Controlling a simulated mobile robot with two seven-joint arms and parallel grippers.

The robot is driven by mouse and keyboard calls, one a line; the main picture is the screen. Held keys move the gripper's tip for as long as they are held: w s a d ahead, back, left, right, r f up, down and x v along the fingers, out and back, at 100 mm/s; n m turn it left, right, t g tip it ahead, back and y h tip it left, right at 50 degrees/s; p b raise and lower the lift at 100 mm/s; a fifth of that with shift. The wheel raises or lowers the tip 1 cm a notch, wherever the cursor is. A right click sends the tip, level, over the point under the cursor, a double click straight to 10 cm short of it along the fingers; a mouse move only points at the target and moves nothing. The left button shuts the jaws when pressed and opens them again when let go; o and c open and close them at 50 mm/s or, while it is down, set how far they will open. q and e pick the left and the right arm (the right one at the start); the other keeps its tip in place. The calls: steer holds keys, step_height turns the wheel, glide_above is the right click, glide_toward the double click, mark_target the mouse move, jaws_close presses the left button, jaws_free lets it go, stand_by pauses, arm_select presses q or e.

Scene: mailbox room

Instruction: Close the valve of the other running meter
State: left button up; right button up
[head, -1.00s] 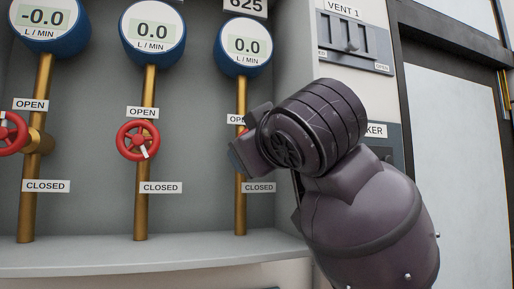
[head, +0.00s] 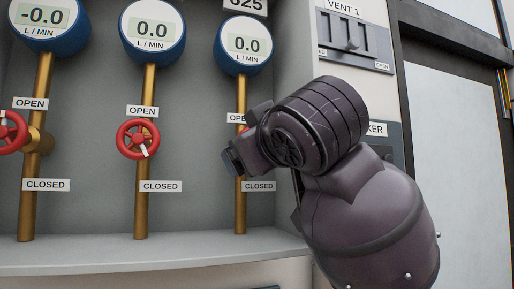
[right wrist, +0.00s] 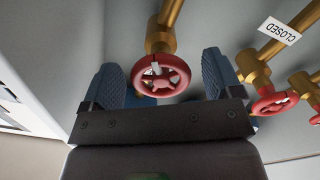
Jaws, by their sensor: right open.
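Three round blue meters stand on brass pipes: the left meter (head: 46,17) reads -0.0, the middle meter (head: 152,25) 0.0 and the right meter (head: 243,46) 0.0. The left red valve wheel (head: 14,133) is cut by the picture edge. The middle red valve wheel (head: 138,139) has its white mark toward the lower right. The right valve is mostly hidden behind my right gripper (head: 232,158). In the right wrist view, its red wheel (right wrist: 161,76) lies between my open fingers, apparently untouched. My left gripper is out of view.
A grey shelf ledge (head: 150,252) runs below the pipes. OPEN (head: 141,111) and CLOSED (head: 161,186) labels flank the valves. The cabinet's side wall, a VENT 1 switch panel (head: 354,42) and another panel stand close on the right, beside my arm.

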steer(key=p+v, duration=0.1)
steer(key=v, duration=0.9)
steer(key=shift+s, duration=0.3)
steer(key=shift+d, duration=0.15)
stand_by(0.3)
